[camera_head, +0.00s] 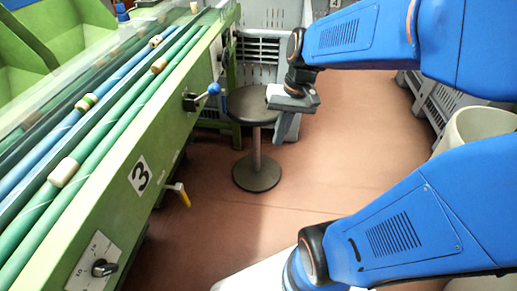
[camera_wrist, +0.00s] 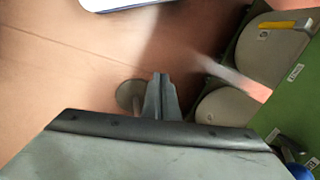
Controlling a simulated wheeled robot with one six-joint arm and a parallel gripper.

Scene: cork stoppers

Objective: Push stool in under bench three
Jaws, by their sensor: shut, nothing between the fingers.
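The stool has a round dark seat (camera_head: 246,106), a grey post and a round floor base (camera_head: 257,174). It stands upright in the aisle to the right of the green bench marked 3 (camera_head: 170,139), its seat beside the bench's side. My gripper (camera_head: 281,136) is shut and empty, pointing down at the right edge of the seat; I cannot tell whether it touches. In the wrist view, my shut fingers (camera_wrist: 161,79) show beside the stool's base (camera_wrist: 129,94). The seat is hidden there behind the gripper body. The bench's green side (camera_wrist: 290,112) is at the right.
A lever with a blue knob (camera_head: 213,89) sticks out from the bench towards the seat. A yellow-handled valve (camera_head: 182,193) juts out lower down. Grey crates (camera_head: 257,52) stand behind the stool, and more line the right side. The reddish floor (camera_head: 335,150) between is clear.

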